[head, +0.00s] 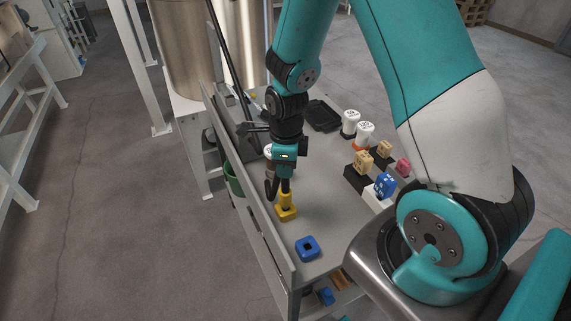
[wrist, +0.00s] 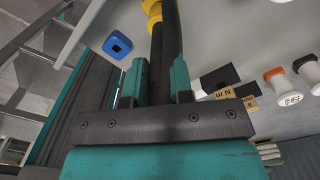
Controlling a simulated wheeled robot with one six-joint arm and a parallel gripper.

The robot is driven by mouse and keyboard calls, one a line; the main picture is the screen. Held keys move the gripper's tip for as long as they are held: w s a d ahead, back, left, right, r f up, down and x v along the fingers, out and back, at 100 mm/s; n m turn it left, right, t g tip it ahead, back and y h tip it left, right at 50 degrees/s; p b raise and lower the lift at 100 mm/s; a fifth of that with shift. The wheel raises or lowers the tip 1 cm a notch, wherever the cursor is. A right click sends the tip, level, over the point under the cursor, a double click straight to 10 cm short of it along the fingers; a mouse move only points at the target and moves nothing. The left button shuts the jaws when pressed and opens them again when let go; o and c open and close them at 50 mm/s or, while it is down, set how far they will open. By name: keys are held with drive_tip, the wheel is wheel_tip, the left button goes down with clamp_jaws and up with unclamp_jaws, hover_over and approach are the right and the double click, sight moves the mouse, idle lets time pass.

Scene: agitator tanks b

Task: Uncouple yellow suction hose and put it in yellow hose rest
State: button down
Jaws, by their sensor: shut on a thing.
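My gripper (head: 285,176) points down over the grey bench and is shut on the black yellow suction hose (wrist: 162,45). In the wrist view the hose runs between the two teal fingers (wrist: 157,82). The hose's yellow end (head: 285,197) is below the gripper, upright, at the yellow hose rest (head: 288,214), a square yellow block on the bench. The end appears to be in or just over the rest's opening; I cannot tell how deep. Yellow also shows at the top edge of the wrist view.
A blue square rest (head: 307,249) lies nearer on the bench. White capped containers (head: 350,122), coloured blocks (head: 385,186) and a black tray (head: 323,116) stand to the right and behind. A raised panel (head: 245,180) edges the bench's left. Steel tanks (head: 185,50) stand behind.

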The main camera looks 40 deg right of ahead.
drive_tip(key=shift+f+b, duration=0.75)
drive_tip(key=shift+f, duration=0.35)
drive_tip(key=c, duration=0.9)
unclamp_jaws()
drive_tip(key=shift+r, duration=0.1)
